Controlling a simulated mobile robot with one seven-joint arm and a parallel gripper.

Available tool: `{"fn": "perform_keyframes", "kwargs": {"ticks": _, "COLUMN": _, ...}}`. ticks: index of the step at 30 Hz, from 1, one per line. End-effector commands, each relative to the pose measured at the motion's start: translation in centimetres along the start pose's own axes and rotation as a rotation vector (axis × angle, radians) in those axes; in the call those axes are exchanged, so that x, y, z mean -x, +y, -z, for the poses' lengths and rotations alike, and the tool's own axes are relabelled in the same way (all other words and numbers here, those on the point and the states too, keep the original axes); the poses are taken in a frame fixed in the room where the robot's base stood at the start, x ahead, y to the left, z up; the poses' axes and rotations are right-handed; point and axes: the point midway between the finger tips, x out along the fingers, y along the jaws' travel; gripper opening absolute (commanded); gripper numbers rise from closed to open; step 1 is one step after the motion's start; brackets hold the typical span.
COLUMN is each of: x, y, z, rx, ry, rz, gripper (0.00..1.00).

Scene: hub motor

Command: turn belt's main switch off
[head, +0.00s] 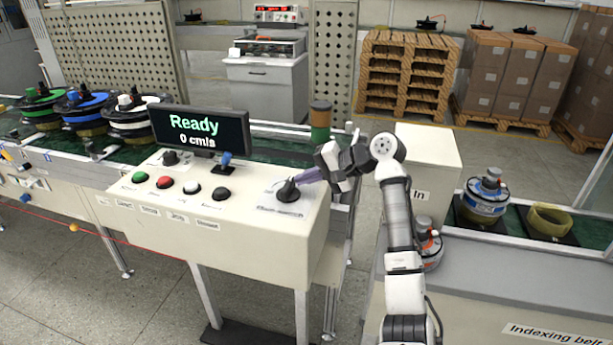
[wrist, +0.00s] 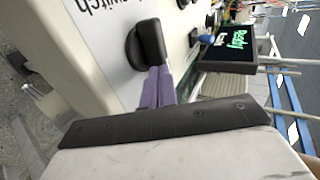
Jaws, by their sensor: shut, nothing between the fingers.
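The main switch (head: 288,191) is a black rotary knob on the right end of the cream control box's sloped top. It also shows in the wrist view (wrist: 147,44), with part of its printed label ending in "switch". My gripper (head: 303,178) is shut, its purple fingers together and holding nothing. The fingertips (wrist: 155,88) are right at the knob's edge; I cannot tell whether they touch it. The label's smaller print is too small to read. The display (head: 198,130) reads "Ready" and "0 cm/s".
Green, red, white and black buttons (head: 192,188) line the box to the left. A black knob (head: 170,158) and a blue-topped switch (head: 225,160) sit below the display. A stack light (head: 320,125) stands behind the fingers. A white "In" box (head: 428,160) is right of my arm.

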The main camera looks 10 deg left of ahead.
Motion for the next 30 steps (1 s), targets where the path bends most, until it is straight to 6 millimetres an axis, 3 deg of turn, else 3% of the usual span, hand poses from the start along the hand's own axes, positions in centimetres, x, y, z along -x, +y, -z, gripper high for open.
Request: {"fn": "perform_keyframes", "kwargs": {"ticks": 30, "x": -0.7, "y": -0.7, "z": 1.1, "rx": 0.0, "ry": -0.001, "rz": 0.0, "gripper": 0.0}}
